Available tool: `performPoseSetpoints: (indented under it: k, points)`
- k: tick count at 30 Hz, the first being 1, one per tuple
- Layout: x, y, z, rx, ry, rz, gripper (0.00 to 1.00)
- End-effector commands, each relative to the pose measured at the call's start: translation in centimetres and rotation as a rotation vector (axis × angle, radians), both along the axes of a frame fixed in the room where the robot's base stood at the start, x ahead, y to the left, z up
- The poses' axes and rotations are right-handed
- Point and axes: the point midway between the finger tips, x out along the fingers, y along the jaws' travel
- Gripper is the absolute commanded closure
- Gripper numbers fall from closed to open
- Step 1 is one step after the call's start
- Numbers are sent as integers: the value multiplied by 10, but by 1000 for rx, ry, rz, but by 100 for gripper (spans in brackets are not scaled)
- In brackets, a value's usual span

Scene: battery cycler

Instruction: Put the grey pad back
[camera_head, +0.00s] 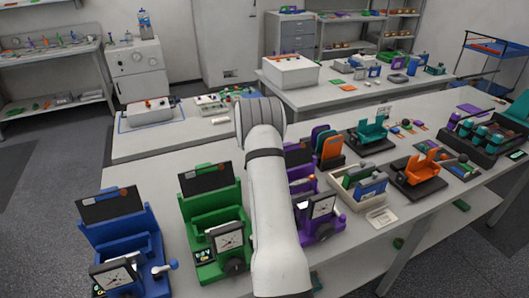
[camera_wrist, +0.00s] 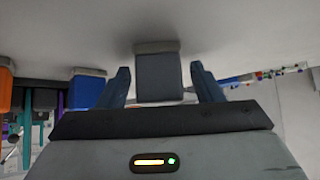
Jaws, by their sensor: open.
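In the wrist view, my gripper (camera_wrist: 163,82) is open, with one dark blue finger on each side of a dark grey block, which looks like the grey pad (camera_wrist: 159,78). A gap shows between the pad and each finger. The pad has a lighter grey band at its upper end in the picture, against a pale surface (camera_wrist: 225,35). In the head view, my arm rises through the middle, and my gripper and the grey pad cannot be made out.
In the wrist view, a blue block (camera_wrist: 87,91) and an orange block (camera_wrist: 5,90) are left of the pad. In the head view, a blue stand (camera_head: 125,243), a green stand (camera_head: 213,205) and a purple stand (camera_head: 315,215) flank my arm. An orange-and-teal rack (camera_head: 327,147) stands behind.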

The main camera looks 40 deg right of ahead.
Motion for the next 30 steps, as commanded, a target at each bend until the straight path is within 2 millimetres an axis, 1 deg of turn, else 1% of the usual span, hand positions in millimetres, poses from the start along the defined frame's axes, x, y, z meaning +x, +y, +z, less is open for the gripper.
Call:
performPoseSetpoints:
  k: [2, 5, 15, 18, 22, 25, 26, 28, 29, 30]
  points:
    - [0, 1, 5, 0, -2, -1, 40]
    - [-4, 9, 14, 0, -2, 1, 40]
    - [-30, 50, 64, -1, -2, 2, 40]
    - [-36, 60, 76, 0, -2, 1, 40]
    - [-42, 69, 85, 0, -1, -1, 40]
    - [-42, 75, 94, -2, -12, 13, 40]
    - [-40, 79, 99, -3, -22, 28, 40]
    - [-34, 95, 117, -5, -61, 79, 40]
    - [-30, 104, 128, -4, -84, 112, 40]
    - [-26, 121, 144, -2, -117, 165, 40]
